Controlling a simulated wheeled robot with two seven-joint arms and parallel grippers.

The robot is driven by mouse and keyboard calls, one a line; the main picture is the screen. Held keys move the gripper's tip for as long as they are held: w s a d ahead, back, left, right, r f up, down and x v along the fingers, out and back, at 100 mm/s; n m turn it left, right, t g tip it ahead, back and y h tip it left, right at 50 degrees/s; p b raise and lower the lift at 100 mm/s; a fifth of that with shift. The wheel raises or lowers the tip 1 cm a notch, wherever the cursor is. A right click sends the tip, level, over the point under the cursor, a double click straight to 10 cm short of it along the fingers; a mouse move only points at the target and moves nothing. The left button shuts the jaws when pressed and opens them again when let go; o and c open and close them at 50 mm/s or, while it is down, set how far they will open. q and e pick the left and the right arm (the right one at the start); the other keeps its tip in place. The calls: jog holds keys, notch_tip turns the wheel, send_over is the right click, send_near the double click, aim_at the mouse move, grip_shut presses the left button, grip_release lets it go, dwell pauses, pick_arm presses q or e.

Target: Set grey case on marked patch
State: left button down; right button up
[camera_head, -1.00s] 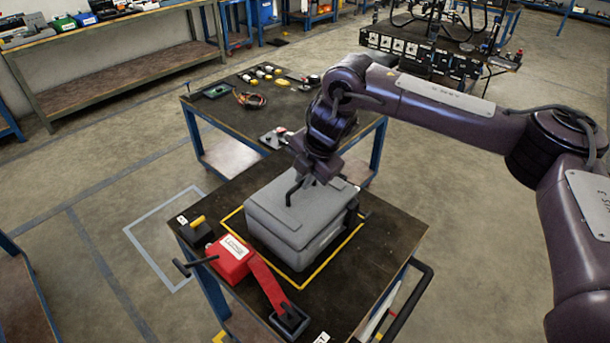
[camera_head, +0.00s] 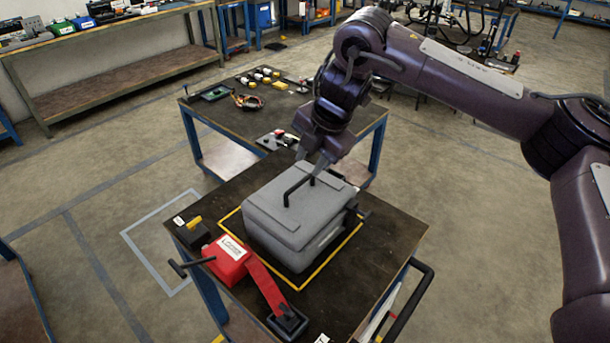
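The grey case (camera_head: 300,225) sits upright on the dark top of the near cart, inside the yellow outlined patch (camera_head: 321,266). Its black handle (camera_head: 297,190) stands up from the lid and is in plain view. My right gripper (camera_head: 313,160) is just above and behind the handle's far end. Its fingers look parted, with nothing between them, and a small gap seems to separate them from the handle. My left gripper is not in view. The case hides the far part of the yellow outline.
A red device (camera_head: 229,257) with a strap to a black block (camera_head: 289,322) lies left of and in front of the case. A small black box (camera_head: 191,233) is at the cart's left corner. A second table (camera_head: 226,118) with small parts stands behind. Floor to the left is clear.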

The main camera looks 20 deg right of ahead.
jog(key=v, duration=0.5)
jog(key=shift+d+r+p, duration=0.1)
jog(key=shift+r+p, duration=0.2)
